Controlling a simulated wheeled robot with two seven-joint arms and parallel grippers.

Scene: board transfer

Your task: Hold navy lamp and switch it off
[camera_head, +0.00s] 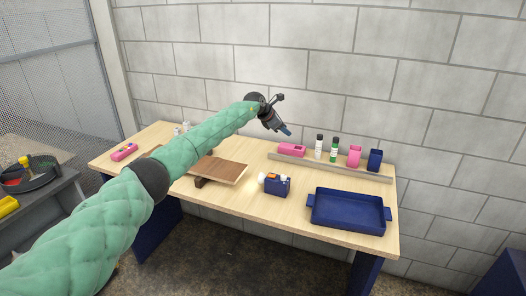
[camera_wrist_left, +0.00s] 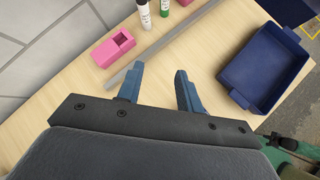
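The navy lamp (camera_head: 277,187) stands on the wooden table in the head view, left of the blue tray. It is a small navy box with orange on top and a pale head on its left side. A warm glow on the table beside the head shows that it is lit. My left gripper (camera_head: 286,131) is in the air above and behind the lamp, well apart from it. In the left wrist view its two blue fingers (camera_wrist_left: 160,72) are apart with nothing between them. The lamp is not visible there. My right gripper does not show.
A blue tray (camera_head: 347,212) sits at the table's right. A rail (camera_head: 335,167) runs along the back, with pink boxes, a navy box and two bottles at it. A brown board (camera_head: 219,171) lies left of the lamp. Another pink item (camera_head: 124,152) lies far left.

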